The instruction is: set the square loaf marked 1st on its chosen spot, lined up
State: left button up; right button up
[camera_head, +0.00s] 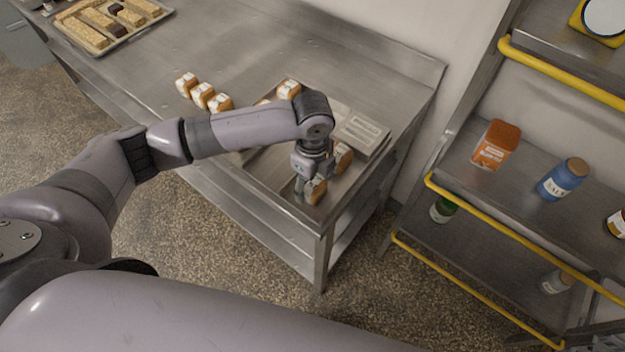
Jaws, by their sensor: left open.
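Several small square loaves with orange-brown crusts and white labels are on the steel table (300,42); the marks are too small to read, so I cannot tell which is 1st. One loaf (317,191) is at the near right of a shallow metal tray (262,176), right at my left gripper (307,188). The gripper is open and points down, with its fingers beside or around this loaf; I cannot tell which. Another loaf (343,157) stands just behind it. One loaf (289,89) is at the tray's far side, and my arm hides part of the tray. My right gripper is out of view.
Three loaves (203,95) stand in a row left of the tray. A flat grey box or plate (361,133) lies at the tray's right. A tray of long loaves (107,43) is far left. A rack with yellow rails (470,215) holds jars at the right.

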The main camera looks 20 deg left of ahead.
aim_at(313, 181)
pick_arm(q)
notch_tip(313, 181, up, 12)
jog(key=b, duration=0.2)
jog(key=shift+r, duration=0.2)
dwell(0.5)
